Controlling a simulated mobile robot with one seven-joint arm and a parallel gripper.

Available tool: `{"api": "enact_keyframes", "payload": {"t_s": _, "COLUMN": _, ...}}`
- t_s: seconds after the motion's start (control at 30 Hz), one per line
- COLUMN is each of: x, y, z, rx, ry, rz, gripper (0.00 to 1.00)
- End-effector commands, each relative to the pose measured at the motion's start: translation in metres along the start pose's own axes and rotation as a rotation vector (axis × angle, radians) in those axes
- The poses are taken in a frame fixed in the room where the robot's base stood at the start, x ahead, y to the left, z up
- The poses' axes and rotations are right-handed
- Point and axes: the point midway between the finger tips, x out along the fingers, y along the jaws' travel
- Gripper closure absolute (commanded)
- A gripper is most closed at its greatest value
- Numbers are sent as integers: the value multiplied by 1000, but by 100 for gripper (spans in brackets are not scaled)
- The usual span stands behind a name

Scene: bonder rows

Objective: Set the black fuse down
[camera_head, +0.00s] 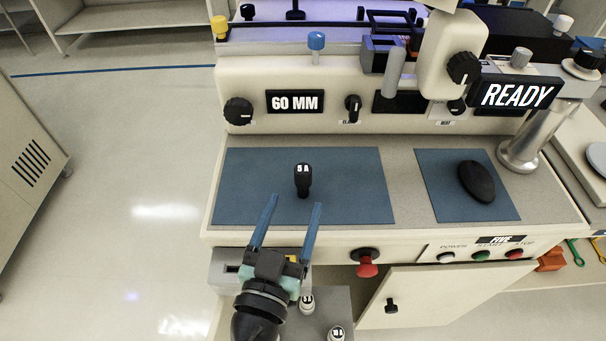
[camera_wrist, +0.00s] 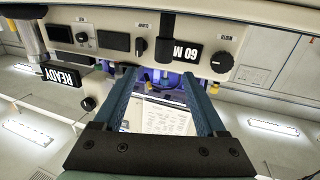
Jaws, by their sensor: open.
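The black fuse (camera_head: 303,178), marked 5 A, stands upright on the larger blue mat (camera_head: 245,185) of the bench. My gripper (camera_head: 296,201) is open, with its two blue fingers apart and pointing toward the mat. In the head view the fuse shows just beyond the fingertips, and nothing is held. In the wrist view the fingers (camera_wrist: 160,80) are spread. A dark shape in front of the 60 MM label there may be the fuse, but I cannot tell for certain.
A smaller mat with a black mouse (camera_head: 477,181) lies to the right. The panel with knobs and the 60 MM label (camera_head: 295,101) rises behind. A red knob (camera_head: 367,268) sticks out in front. White-topped pieces (camera_head: 307,302) stand low near my arm. The mat is clear around the fuse.

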Motion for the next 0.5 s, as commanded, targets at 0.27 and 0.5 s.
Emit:
{"api": "enact_keyframes", "payload": {"t_s": 0.27, "x": 26, "y": -1, "z": 0, "rx": 0, "ry": 0, "rz": -1, "gripper": 26}}
{"api": "enact_keyframes", "payload": {"t_s": 0.5, "x": 53, "y": -7, "z": 5, "rx": 0, "ry": -1, "rz": 0, "gripper": 26}}
